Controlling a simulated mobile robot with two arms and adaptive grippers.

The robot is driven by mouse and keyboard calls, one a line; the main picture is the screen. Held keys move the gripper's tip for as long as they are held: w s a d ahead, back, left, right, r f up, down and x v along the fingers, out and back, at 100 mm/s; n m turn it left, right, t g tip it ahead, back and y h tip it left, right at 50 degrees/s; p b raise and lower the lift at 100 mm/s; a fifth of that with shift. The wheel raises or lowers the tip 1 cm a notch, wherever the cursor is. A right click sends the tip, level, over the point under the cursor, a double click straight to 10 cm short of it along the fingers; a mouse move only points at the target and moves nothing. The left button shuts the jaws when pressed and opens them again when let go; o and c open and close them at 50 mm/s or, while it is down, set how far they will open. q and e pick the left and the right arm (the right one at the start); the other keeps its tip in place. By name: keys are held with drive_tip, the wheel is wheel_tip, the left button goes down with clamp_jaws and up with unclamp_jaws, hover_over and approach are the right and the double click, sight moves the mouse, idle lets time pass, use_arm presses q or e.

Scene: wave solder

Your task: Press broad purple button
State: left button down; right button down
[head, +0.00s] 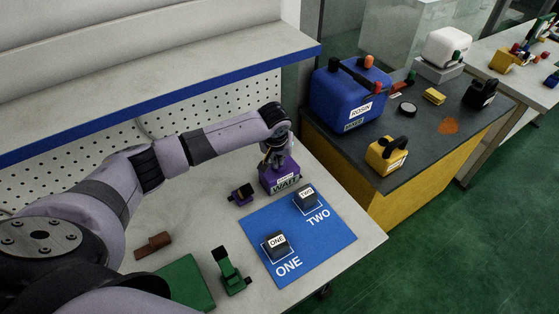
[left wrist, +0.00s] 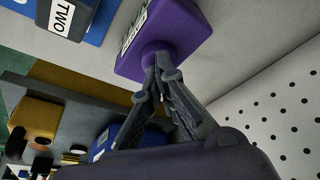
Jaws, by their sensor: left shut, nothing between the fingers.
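A purple box (head: 280,176) with a "WAIT" label stands on the table at the back edge of the blue mat. In the left wrist view, the purple box (left wrist: 178,30) shows a broad round purple button (left wrist: 153,48) on its face. My left gripper (head: 270,160) is shut and empty, pointing down over the box top. In the left wrist view, its fingertips (left wrist: 157,66) are at the button and seem to touch it. I cannot tell whether the button is pushed in. My right gripper is not in view.
The blue mat (head: 322,237) holds dark blocks marked ONE (head: 275,245) and TWO (head: 307,200). A green clamp-like part (head: 230,272) stands in front. A shelf (head: 180,80) overhangs the table behind.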

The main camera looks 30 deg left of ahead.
use_arm(q)
drive_tip(key=shift+r+p, duration=2.35)
drive_tip(key=shift+r, duration=0.25)
drive_tip(key=v, duration=1.2)
